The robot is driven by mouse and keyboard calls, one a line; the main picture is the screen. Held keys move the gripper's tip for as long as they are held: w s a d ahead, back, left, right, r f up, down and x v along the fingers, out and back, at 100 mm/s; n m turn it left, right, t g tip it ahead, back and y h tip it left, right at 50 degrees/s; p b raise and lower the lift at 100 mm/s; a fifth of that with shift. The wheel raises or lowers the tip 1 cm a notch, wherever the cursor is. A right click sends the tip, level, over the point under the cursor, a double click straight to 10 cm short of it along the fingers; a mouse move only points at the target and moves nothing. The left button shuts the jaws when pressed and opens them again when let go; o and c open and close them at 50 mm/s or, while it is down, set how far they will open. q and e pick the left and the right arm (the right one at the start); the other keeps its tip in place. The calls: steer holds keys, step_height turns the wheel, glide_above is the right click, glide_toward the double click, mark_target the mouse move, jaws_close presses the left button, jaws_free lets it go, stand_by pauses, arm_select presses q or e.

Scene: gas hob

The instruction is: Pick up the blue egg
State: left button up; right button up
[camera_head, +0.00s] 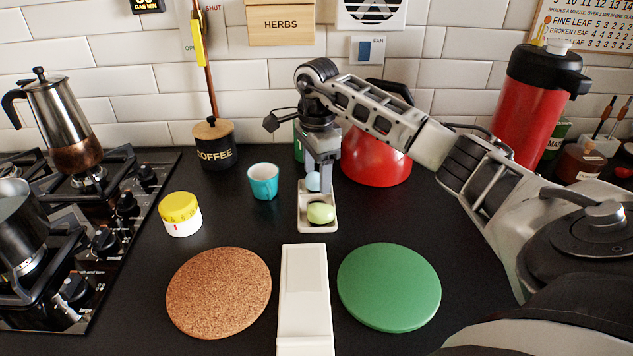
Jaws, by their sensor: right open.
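The blue egg (313,182) is pale blue and sits at the far part of a small white tray (304,222). A pale green egg (321,213) lies in the near part of the same tray. My right gripper (319,183) points straight down over the blue egg, with its fingers at the egg's level. The fingers are open, and one finger shows at the egg's right side. The gripper hides part of the egg, and I cannot tell whether the fingers touch it. My left gripper is not in view.
A teal cup (263,181) and a yellow-lidded timer (180,214) stand left of the tray. A red kettle (376,160) stands close behind my right gripper. A cork mat (219,292), a white block (304,300) and a green mat (389,287) lie in front.

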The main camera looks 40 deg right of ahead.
steer(key=c, duration=0.8)
steer(key=shift+o, duration=0.2)
